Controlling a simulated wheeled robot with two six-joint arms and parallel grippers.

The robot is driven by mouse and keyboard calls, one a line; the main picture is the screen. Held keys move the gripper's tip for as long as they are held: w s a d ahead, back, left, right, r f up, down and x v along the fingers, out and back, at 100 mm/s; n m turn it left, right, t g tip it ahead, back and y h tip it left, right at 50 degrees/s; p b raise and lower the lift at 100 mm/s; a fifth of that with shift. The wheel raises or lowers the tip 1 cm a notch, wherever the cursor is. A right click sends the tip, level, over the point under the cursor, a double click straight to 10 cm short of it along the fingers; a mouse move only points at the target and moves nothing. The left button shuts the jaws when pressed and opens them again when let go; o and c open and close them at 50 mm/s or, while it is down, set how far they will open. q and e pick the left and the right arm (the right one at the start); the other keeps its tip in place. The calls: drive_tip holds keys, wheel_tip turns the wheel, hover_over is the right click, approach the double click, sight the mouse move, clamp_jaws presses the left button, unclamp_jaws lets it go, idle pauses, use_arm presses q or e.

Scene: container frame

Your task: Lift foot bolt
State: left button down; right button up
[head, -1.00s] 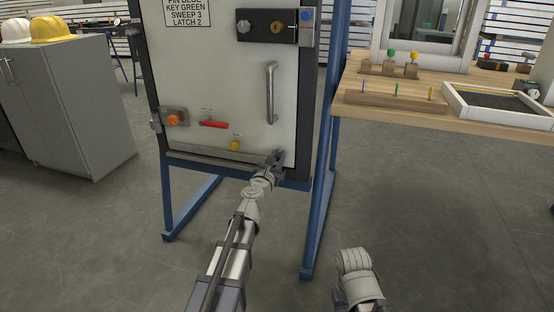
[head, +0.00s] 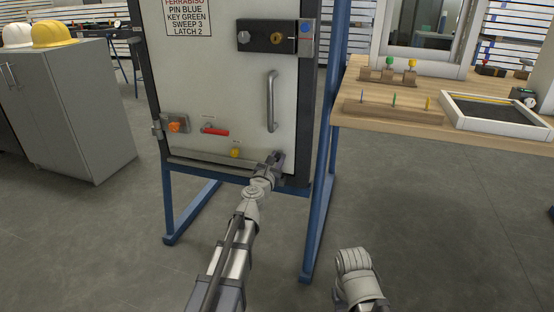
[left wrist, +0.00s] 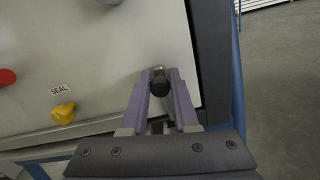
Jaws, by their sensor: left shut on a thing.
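My right gripper is not in view; only a grey part of my right arm shows at the lower edge.
The door carries a vertical handle (head: 271,100), a lock plate (head: 275,36), an orange knob (head: 174,125), a red lever (head: 215,132) and a yellow seal knob (head: 235,152). Blue frame legs (head: 317,215) stand below. A workbench (head: 395,118) is to the right. The floor in front is clear.

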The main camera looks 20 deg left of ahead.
use_arm(q)
drive_tip(key=c, duration=0.7)
unclamp_jaws()
drive_tip(key=shift+r, duration=0.1)
drive_tip(key=shift+o, duration=0.2)
drive_tip(key=shift+s, duration=0.1)
drive_tip(key=s, duration=0.7)
drive_tip(key=shift+s+a, duration=0.2)
drive_tip(key=shift+s, duration=0.15)
